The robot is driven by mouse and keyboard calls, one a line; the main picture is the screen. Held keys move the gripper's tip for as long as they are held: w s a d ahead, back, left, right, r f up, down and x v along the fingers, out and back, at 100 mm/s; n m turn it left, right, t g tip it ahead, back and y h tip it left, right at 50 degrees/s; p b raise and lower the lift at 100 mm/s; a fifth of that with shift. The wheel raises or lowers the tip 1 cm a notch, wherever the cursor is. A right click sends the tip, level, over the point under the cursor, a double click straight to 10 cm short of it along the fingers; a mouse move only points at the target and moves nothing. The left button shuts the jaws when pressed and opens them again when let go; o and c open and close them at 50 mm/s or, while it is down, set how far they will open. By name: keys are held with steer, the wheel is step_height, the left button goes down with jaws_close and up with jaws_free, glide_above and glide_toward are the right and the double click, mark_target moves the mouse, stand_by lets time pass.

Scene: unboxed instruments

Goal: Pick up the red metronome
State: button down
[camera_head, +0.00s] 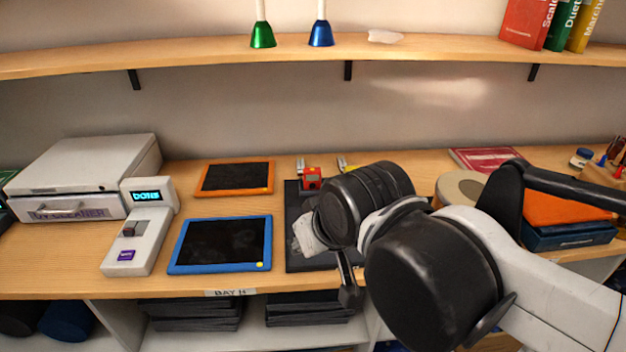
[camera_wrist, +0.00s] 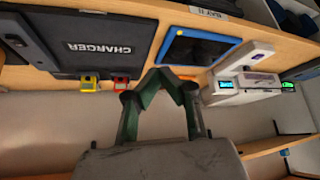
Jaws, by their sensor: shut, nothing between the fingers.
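The red metronome (camera_head: 311,179) is a small red box, standing at the far end of the dark charger pad (camera_head: 294,262) in the head view. In the wrist view, the red metronome (camera_wrist: 121,84) is left of my gripper, at the edge of the charger pad (camera_wrist: 75,33). A similar yellow device (camera_wrist: 90,86) is beside it; in the head view, this yellow device (camera_head: 342,163) is partly hidden by my arm. My gripper (camera_wrist: 170,75) has green fingers, shut and empty, apart from the metronome. My arm hides the fingertips in the head view.
An orange-framed tablet (camera_head: 235,178) and a blue-framed tablet (camera_head: 221,244) lie left of the pad. A grey device reading DONE (camera_head: 139,225) and a white cleaner box (camera_head: 85,172) are further left. A shelf (camera_head: 200,61) with bells runs above the bench.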

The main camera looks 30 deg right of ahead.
steer(key=c, duration=2.4)
jaws_free()
steer(key=shift+c, duration=0.2)
steer(key=o, duration=1.2)
steer(key=shift+c, duration=0.2)
